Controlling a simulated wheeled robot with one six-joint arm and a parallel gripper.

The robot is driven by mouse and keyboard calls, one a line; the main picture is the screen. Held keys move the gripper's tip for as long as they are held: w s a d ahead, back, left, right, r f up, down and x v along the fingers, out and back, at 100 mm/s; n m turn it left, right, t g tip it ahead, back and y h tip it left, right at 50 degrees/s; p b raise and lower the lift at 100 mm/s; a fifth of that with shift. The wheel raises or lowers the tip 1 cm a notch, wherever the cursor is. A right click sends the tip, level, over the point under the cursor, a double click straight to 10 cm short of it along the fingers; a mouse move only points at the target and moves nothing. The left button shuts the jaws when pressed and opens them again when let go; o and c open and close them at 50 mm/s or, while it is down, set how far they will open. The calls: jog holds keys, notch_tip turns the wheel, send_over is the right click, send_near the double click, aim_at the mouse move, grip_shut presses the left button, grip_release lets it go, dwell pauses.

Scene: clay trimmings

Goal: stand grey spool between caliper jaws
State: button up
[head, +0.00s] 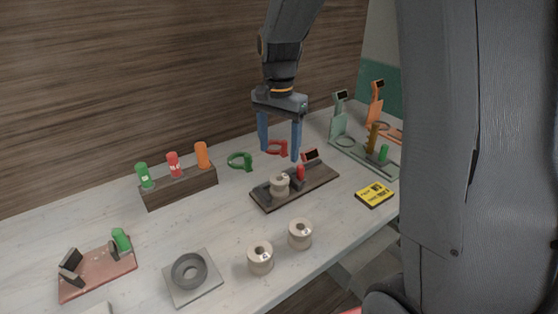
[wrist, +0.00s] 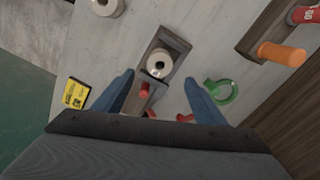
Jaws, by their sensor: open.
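A pale grey-beige spool (head: 279,184) stands upright on the dark caliper board (head: 322,181), between dark jaw blocks. It also shows in the wrist view (wrist: 159,63), framed by the grey caliper jaws (wrist: 172,40); contact with them cannot be told. A red cylinder (head: 300,172) and a small red-framed display (head: 310,155) are beside it on the board. My gripper (head: 280,150) is open and empty above the caliper, its blue fingers pointing down. In the wrist view the spool lies just beyond the gap between the fingertips (wrist: 159,79).
Two similar spools (head: 260,258) (head: 300,234) stand at the table front. A yellow label block (head: 374,195) is to the right. Green (head: 240,161) and red (head: 277,147) rings lie behind. A rack (head: 182,187) with coloured cylinders, a grey ring plate (head: 191,276) and a pink fixture (head: 98,272) are left.

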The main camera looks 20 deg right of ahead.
jog(key=s+f+n, duration=0.3)
jog(key=s+n, duration=0.2)
jog(key=s, duration=0.3)
jog(key=s+f+n+t, duration=0.1)
jog(key=s+f+n, duration=0.1)
jog(key=s+n, duration=0.3)
jog(key=s, duration=0.4)
jog(key=shift+s+f, duration=0.15)
jog(key=shift+f, duration=0.25)
jog(key=shift+d, duration=0.2)
